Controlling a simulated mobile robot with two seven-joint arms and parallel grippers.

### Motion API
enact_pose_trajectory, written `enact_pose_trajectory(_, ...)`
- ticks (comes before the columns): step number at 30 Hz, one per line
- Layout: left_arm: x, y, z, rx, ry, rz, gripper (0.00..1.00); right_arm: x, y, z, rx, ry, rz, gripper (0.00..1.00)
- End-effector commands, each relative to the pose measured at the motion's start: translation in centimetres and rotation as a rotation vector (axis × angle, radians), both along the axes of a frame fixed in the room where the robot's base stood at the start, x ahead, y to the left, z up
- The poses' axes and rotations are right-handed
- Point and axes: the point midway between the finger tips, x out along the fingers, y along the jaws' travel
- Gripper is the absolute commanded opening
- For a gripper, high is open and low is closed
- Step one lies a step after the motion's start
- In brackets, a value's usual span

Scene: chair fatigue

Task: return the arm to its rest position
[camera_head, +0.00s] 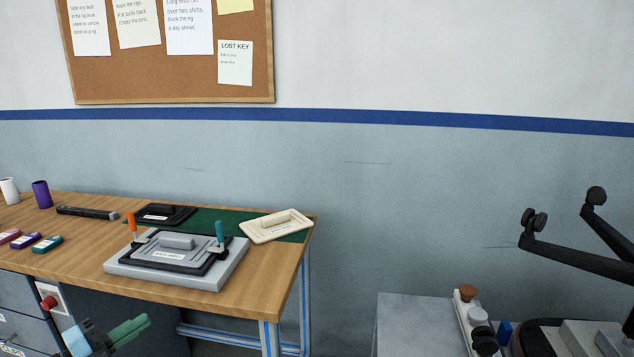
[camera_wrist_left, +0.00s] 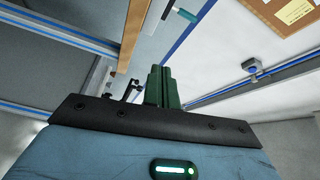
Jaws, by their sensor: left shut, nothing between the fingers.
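My left gripper (camera_head: 136,328) shows at the bottom left of the head view, with green fingers. It is shut and empty, in front of the desk and lower than the desk top. In the left wrist view its green fingers (camera_wrist_left: 158,88) lie together with nothing between them. The wooden desk (camera_head: 180,297) is beyond the gripper. My right gripper is not in view.
On the desk are a grey fixture (camera_head: 218,278) with orange and teal handles, a cream plate (camera_head: 276,226) and a green mat (camera_head: 205,219). A red button (camera_head: 48,302) is near my left gripper. A grey bench (camera_head: 418,318) and an upturned chair base (camera_head: 580,258) are at right.

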Motion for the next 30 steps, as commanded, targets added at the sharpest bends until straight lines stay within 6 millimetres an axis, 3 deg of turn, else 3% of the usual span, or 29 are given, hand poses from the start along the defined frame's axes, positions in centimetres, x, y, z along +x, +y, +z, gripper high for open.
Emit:
enact_pose_trajectory(5, -4.1, -2.9, -4.8, -0.211, 0.119, 0.088, 0.0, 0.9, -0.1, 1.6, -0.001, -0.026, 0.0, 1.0)
enact_pose_trajectory(11, -10.6, -5.6, -10.8, -0.459, 0.326, 0.257, 0.0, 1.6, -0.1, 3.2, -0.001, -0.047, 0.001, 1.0)
enact_pose_trajectory(18, -21.0, -8.7, -17.6, -0.705, 0.649, 0.5, 0.0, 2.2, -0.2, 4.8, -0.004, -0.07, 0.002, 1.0)
enact_pose_trajectory(24, -31.1, -11.9, -21.4, -0.862, 0.95, 0.694, 0.0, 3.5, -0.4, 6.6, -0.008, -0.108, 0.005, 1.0)
enact_pose_trajectory(27, -35.3, -13.5, -22.4, -0.916, 1.076, 0.766, 0.0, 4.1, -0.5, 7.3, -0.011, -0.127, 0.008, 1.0)
enact_pose_trajectory(30, -38.2, -14.6, -22.8, -0.95, 1.165, 0.812, 0.0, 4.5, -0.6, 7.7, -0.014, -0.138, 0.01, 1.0)
